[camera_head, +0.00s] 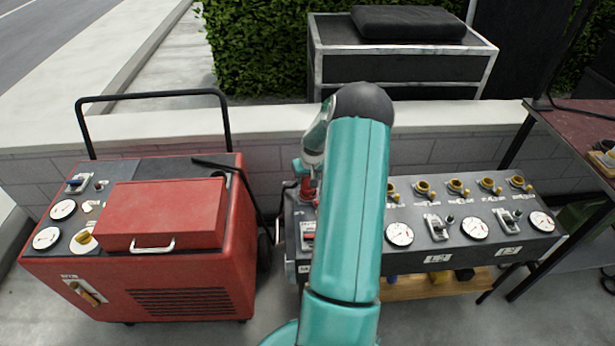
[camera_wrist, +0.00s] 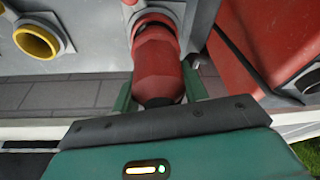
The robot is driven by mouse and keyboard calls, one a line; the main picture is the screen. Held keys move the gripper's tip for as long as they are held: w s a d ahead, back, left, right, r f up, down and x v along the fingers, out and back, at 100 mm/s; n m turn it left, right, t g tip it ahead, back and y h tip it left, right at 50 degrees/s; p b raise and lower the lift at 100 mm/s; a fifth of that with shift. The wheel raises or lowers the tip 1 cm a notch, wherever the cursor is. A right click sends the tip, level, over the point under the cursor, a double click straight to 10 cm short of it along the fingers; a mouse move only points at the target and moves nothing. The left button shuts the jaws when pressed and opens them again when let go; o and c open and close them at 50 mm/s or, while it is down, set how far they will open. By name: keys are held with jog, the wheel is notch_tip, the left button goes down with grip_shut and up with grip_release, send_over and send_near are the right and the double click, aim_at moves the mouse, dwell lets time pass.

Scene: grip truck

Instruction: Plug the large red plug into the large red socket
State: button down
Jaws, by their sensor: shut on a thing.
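The large red plug (camera_wrist: 158,72) is between the two green fingers of my gripper (camera_wrist: 158,84) in the wrist view, and the gripper is shut on it. The plug's front end meets the red socket (camera_wrist: 155,14) on the grey panel, lined up with it. I cannot tell how deep the plug sits in the socket. In the head view my arm covers most of this spot. A bit of the red plug (camera_head: 308,188) shows left of my arm, at the left end of the grey panel (camera_head: 410,262).
A red machine (camera_head: 165,212) with a black handle and gauges stands on the left. Yellow sockets (camera_head: 457,187) and gauges line the panel to the right. A low wall (camera_head: 440,117) runs behind. A dark table (camera_head: 585,128) stands at the right.

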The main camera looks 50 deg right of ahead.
jog(key=shift+f, duration=0.85)
jog(key=shift+c, duration=1.8)
grip_release()
jog(key=shift+r, duration=2.45)
